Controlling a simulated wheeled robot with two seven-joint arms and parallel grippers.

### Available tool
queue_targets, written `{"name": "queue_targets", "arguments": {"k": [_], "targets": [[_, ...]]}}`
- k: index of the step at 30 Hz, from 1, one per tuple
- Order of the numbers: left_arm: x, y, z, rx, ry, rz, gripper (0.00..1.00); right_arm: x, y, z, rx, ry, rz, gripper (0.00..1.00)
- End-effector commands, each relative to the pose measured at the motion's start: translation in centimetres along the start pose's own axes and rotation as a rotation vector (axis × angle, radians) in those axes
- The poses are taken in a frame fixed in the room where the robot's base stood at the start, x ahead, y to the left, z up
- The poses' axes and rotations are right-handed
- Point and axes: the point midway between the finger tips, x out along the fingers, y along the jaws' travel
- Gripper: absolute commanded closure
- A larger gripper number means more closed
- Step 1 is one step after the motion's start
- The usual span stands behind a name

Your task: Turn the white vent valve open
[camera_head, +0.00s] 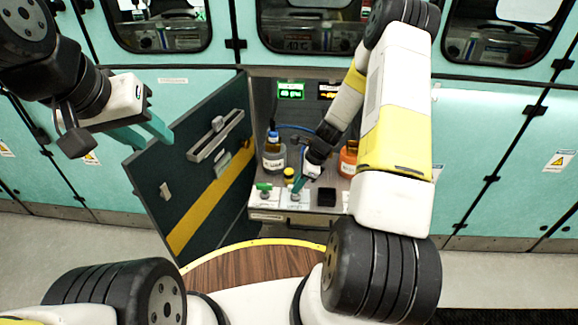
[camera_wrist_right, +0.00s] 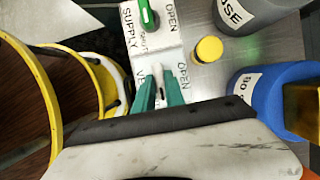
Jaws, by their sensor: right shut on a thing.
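The vent valve sits on a white block (camera_head: 295,198) inside the open cabinet, beside the supply valve with its green handle (camera_head: 264,186). My right gripper (camera_head: 298,184) reaches down into the cabinet. In the right wrist view its teal fingers (camera_wrist_right: 160,88) are closed around the white vent handle (camera_wrist_right: 161,74), mostly hidden between them. An OPEN label is to the right of the fingers; the vent label is partly covered. The handle's exact angle cannot be told. My left gripper (camera_head: 143,133) is open and empty, outside the cabinet near the door.
The dark cabinet door (camera_head: 195,170) with a yellow stripe stands open on the left. A blue-capped bottle (camera_head: 273,153), an orange bottle (camera_head: 348,160), a yellow-capped item (camera_head: 289,174) and a black box (camera_head: 326,196) crowd around the valves.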

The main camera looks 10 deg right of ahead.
Motion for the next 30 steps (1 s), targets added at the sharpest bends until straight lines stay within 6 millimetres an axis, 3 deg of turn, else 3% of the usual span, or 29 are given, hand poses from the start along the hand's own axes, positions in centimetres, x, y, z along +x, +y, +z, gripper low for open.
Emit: {"name": "queue_targets", "arguments": {"k": [11, 30], "targets": [[0.0, 0.0, 0.0, 0.0, 0.0, 0.0, 0.64, -0.03, -0.18, 0.06, -0.14, 0.001, 0.057, 1.0], [0.0, 0.0, 0.0, 0.0, 0.0, 0.0, 0.64, 0.03, -0.55, 0.24, -0.689, 0.001, 0.283, 1.0]]}}
